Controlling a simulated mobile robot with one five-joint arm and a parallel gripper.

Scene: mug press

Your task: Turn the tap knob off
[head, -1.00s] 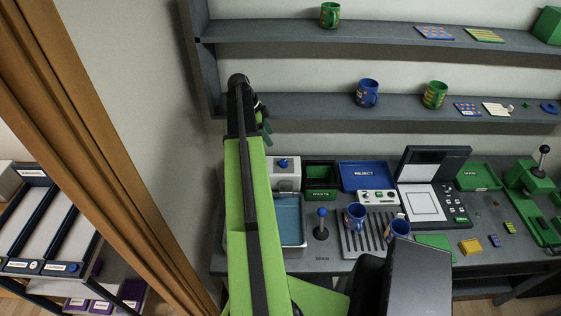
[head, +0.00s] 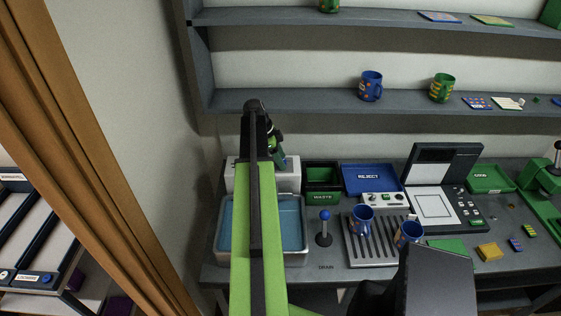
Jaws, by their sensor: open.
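The tap unit (head: 292,179) is a white box on the counter behind a steel basin (head: 303,245) of blue water. In the head view its blue knob is hidden behind my gripper and arm. My gripper (head: 281,162) hangs from the end of my green arm, over the top of the white box. Its jaws are open and I see nothing held in them. Their small size and the arm in front leave it unclear whether they touch the knob.
A blue-topped lever (head: 324,228) marked DRAIN stands right of the basin. Further right are a green WASTE bin (head: 322,197), a blue REJECT tray (head: 369,180) and a drip rack (head: 362,252) with two blue mugs. A grey shelf (head: 300,103) runs above the counter.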

